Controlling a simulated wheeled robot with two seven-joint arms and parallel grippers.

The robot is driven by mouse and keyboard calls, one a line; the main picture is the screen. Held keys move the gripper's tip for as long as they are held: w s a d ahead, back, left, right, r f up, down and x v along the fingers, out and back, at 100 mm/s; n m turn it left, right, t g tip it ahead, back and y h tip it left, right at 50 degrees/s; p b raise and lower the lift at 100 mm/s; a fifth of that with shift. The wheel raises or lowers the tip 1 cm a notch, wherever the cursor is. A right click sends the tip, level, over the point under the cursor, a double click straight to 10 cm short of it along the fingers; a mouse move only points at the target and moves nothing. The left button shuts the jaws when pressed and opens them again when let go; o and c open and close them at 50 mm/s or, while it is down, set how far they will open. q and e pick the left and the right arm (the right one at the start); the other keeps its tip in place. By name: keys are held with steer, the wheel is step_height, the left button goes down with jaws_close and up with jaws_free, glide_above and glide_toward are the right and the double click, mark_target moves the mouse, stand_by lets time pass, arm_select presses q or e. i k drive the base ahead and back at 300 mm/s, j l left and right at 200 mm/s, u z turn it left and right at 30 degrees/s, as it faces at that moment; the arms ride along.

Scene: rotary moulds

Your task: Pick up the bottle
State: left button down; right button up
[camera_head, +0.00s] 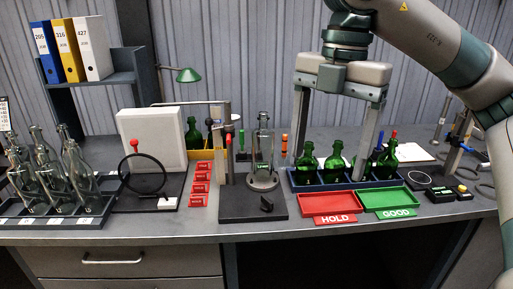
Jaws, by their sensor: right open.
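My right gripper (329,165) reaches down from the upper right with its two long fingers spread wide, holding nothing. Its fingers hang over a blue rack (340,187) of green bottles. One green bottle (335,164) shows between the fingers and another green bottle (307,162) shows near the left finger; I cannot tell whether either touches a finger. A third green bottle (388,160) with a red top stands right of the right finger. A clear bottle (264,145) stands upright on a round stand. Several clear bottles (45,175) stand in a rack at the left. My left gripper is out of view.
A red HOLD tray (327,203) and a green GOOD tray (390,198) lie in front of the rack. A magnifier (142,174), a white panel (152,143) and a yellow bin (205,156) with a green bottle stand left of centre. Small devices lie at the right.

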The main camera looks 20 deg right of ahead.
mark_target(263, 137)
steer(key=i, duration=1.25)
